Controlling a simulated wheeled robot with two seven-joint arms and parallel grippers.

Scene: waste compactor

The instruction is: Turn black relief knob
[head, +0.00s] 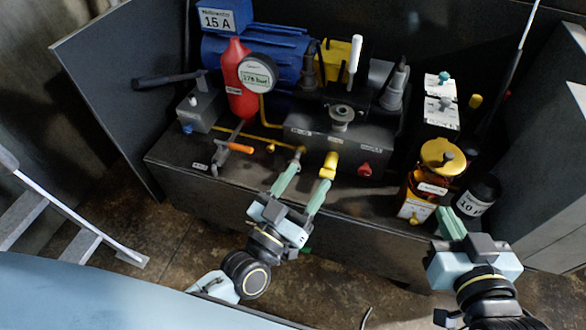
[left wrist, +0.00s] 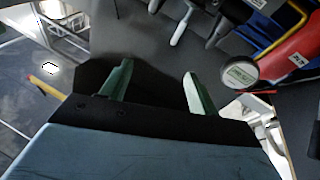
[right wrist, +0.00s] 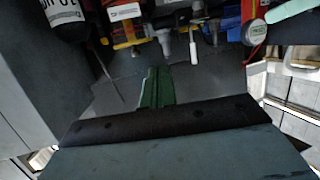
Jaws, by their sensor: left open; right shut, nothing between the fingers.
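A dark valve block (head: 290,133) with several small labels stands on the bench in the head view. A dark round knob with a pale centre (head: 342,117) is on its top. A yellow knob (head: 330,161) and a red knob (head: 365,170) are on its front. I cannot tell for sure which part is the black relief knob; one may be hidden by my fingers. My left gripper (head: 312,164) is open at the block's front, its right finger close to the yellow knob; contact is unclear. My right gripper (head: 446,213) is shut and empty, beside the amber jar.
A red bottle (head: 237,85), a round gauge (head: 256,73) and a blue motor (head: 285,50) stand behind. An orange-handled valve (head: 240,148) is at left. An amber jar with a yellow lid (head: 440,157) and a black bottle (head: 480,194) crowd the right. The floor in front is open.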

